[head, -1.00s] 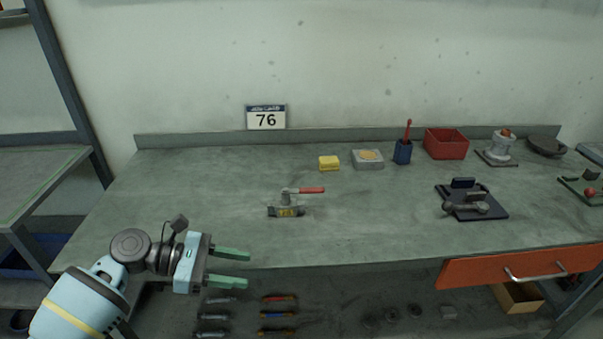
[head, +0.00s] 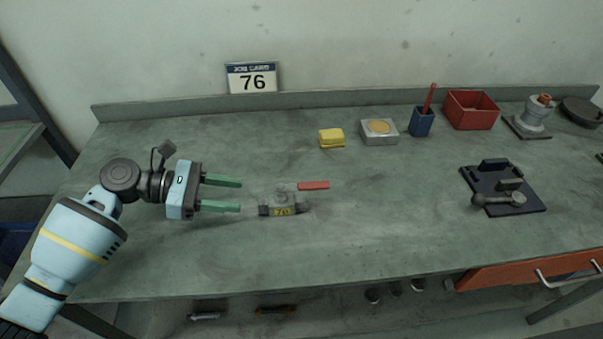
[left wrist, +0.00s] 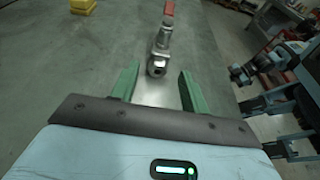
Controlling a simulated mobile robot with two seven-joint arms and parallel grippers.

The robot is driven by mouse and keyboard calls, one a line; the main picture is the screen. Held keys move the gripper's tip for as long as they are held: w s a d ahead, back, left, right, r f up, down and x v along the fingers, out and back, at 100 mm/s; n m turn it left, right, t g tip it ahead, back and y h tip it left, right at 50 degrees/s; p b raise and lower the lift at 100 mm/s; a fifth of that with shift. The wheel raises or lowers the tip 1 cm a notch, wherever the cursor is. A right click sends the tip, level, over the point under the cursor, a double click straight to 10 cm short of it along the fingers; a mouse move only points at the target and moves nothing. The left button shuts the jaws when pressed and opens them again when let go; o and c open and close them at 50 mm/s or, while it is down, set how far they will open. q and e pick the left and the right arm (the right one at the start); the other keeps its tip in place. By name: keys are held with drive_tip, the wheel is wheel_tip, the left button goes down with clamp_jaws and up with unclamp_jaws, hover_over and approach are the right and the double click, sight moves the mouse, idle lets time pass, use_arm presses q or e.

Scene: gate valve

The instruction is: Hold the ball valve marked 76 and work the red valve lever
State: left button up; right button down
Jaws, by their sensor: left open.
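The ball valve (head: 281,205) lies on the workbench, a grey metal body with a yellow tag reading 76. Its red lever (head: 314,185) points right from the top of the stem. My left gripper (head: 240,195) is open and empty, just left of the valve, with its green fingers pointing at it and a small gap between. In the left wrist view the valve's round end (left wrist: 157,66) shows just ahead of the open fingers (left wrist: 155,85), roughly between them, with the red lever (left wrist: 168,10) beyond. My right gripper is not in the head view.
On the bench (head: 380,240) are a yellow block (head: 331,139), a grey box (head: 379,132), a blue cup (head: 421,122), a red bin (head: 471,110) and a black tray with metal parts (head: 503,188). The bench around the valve is clear.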

sight(273, 200)
use_arm(q)
drive_tip(key=shift+s+d, duration=0.15)
drive_tip(key=shift+d, duration=0.05)
drive_tip(key=shift+d+f, duration=0.2)
drive_tip(key=shift+d, duration=0.15)
drive_tip(key=b+x, duration=0.2)
drive_tip(key=x, duration=0.3)
drive_tip(key=shift+p+x, duration=0.3)
drive_tip(key=shift+x, duration=1.5)
drive_tip(key=shift+d, duration=0.15)
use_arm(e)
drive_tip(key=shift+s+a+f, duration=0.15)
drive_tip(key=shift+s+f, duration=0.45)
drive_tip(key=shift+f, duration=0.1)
use_arm(q)
drive_tip(key=c, duration=0.8)
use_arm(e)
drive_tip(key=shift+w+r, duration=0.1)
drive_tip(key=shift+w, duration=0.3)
